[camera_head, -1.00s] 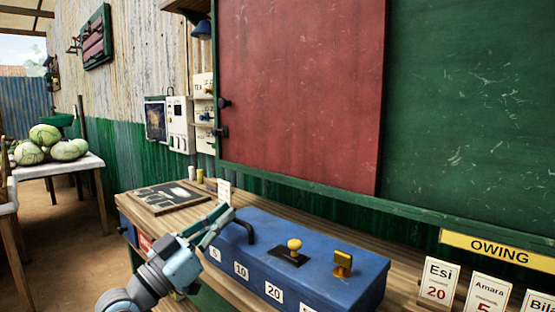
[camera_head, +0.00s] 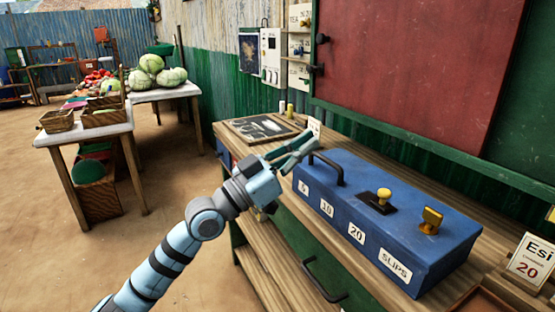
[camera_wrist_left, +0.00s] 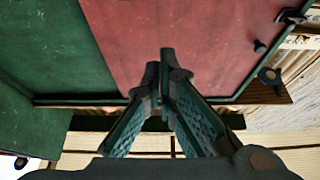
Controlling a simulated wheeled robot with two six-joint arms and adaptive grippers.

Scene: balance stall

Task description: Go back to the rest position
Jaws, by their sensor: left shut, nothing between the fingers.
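My left gripper (camera_head: 308,146) is shut and empty. Its fingertips are near the black handle at the left end of the blue box (camera_head: 390,225), over the wooden counter; I cannot tell whether they touch it. In the left wrist view the closed fingers (camera_wrist_left: 160,75) meet at their tips in front of the red and green boards, with nothing between them. My left arm reaches in from the lower left of the head view. My right gripper is not in view.
The blue box has a yellow knob (camera_head: 383,196) and a yellow stamp-like piece (camera_head: 431,220) on its lid. A dark slate tray (camera_head: 262,127) lies at the counter's far end. A table with cabbages (camera_head: 160,72) stands at the back left. Open floor lies left of the counter.

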